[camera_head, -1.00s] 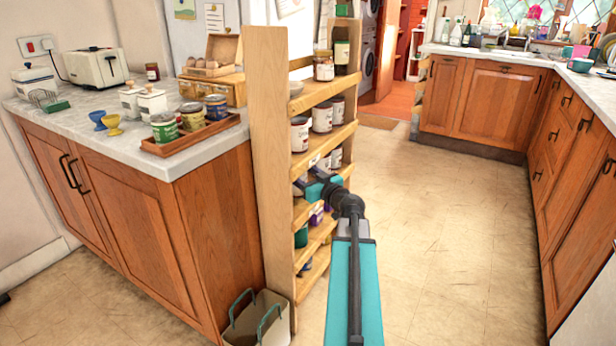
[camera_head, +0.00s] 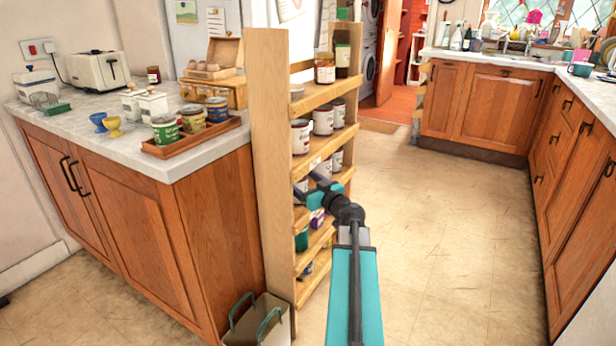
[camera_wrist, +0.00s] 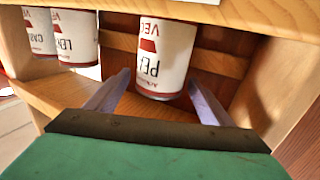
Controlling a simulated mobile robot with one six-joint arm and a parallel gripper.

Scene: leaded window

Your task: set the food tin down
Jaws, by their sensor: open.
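A white and red food tin (camera_wrist: 165,58) with lettering stands on a wooden shelf between my gripper's fingers in the wrist view. The wrist picture shows its lettering upside down. My gripper (camera_wrist: 158,82) is open, with one finger on each side of the tin and small gaps visible. In the head view my gripper (camera_head: 310,187) reaches into a middle shelf of the wooden rack (camera_head: 269,170) from the right. The tin (camera_head: 301,185) is partly hidden there by the fingers.
Two similar tins (camera_wrist: 75,38) stand to the left on the same shelf in the wrist view. The rack's side panel is close on the right. A counter (camera_head: 75,115) with a tray of tins stands left of the rack. The floor (camera_head: 450,230) to the right is clear.

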